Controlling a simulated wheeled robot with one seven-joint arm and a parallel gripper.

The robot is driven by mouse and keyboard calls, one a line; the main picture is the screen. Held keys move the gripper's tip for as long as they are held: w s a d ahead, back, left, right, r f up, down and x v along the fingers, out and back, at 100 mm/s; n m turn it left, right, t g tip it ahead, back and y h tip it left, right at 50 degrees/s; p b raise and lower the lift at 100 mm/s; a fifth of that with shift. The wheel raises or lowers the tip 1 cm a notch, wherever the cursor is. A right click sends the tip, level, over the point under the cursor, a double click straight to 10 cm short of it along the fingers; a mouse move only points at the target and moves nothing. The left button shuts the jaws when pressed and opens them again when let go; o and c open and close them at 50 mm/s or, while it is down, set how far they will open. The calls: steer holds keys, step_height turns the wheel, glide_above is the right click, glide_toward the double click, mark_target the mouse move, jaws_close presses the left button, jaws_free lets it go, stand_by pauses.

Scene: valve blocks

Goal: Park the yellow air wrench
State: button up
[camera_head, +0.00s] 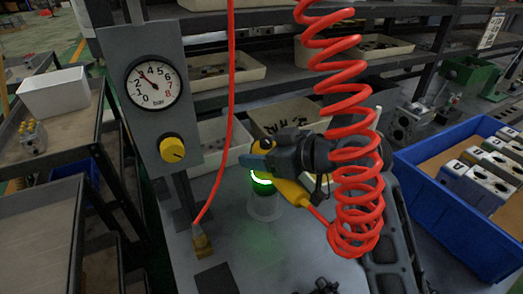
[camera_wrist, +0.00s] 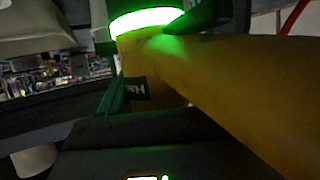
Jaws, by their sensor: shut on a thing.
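The yellow air wrench (camera_head: 288,190) is in my gripper (camera_head: 262,162), above the grey bench at the middle of the head view. Its handle slopes down to the right, where a red hose meets its end. A bright green ring glows at the wrench's lower nose. A clear round cup (camera_head: 265,207) stands on the bench just below the nose; whether the nose is inside its rim I cannot tell. In the wrist view the wrench's yellow body (camera_wrist: 235,90) fills the right side, with dark fingers against it and the glowing ring at the top.
A red coiled hose (camera_head: 345,113) hangs close in front of my arm. A grey panel with a pressure gauge (camera_head: 153,83) and yellow knob (camera_head: 172,149) stands left. A blue crate (camera_head: 445,215) of metal blocks is at right. Beige bins (camera_head: 222,69) line the shelves behind.

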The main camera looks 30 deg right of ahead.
steer(key=shift+f, duration=0.2)
stand_by(0.4)
steer(key=o, duration=1.2)
steer(key=shift+c, duration=0.2)
steer(key=o, duration=0.3)
steer(key=shift+f, duration=0.25)
steer(key=shift+b+v, duration=0.35)
steer(key=shift+v, duration=3.65)
steer(key=shift+w+r, duration=0.1)
steer(key=shift+r, duration=0.05)
